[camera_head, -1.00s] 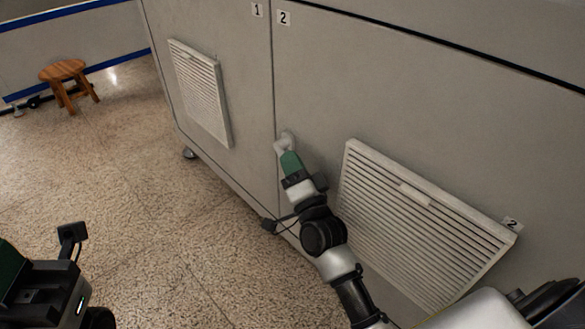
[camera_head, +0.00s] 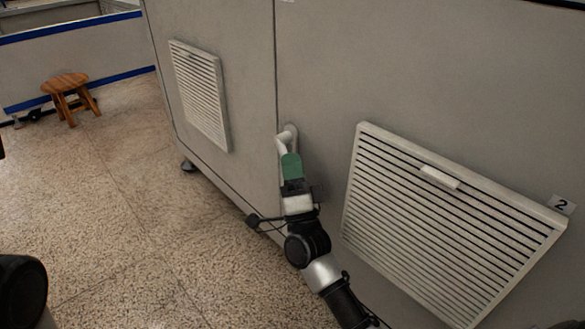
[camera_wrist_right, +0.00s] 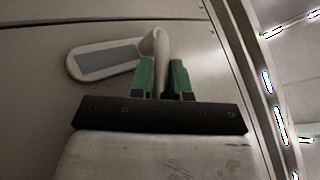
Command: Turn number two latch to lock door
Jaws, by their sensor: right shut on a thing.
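The latch (camera_head: 287,134) is a small light-coloured fitting on the grey door panel (camera_head: 400,70), just right of the vertical seam. In the right wrist view the latch (camera_wrist_right: 105,60) has a rounded light base with a grey inset and a bent handle. My right gripper (camera_head: 290,155) is at the latch from below. In the wrist view its green fingers (camera_wrist_right: 163,72) are shut on the handle, one on each side. The fingers hide the handle's lower end. My left gripper is out of view.
Another vent (camera_head: 200,95) is on the left panel. A wooden stool (camera_head: 68,90) stands far left. The speckled floor (camera_head: 110,220) is clear.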

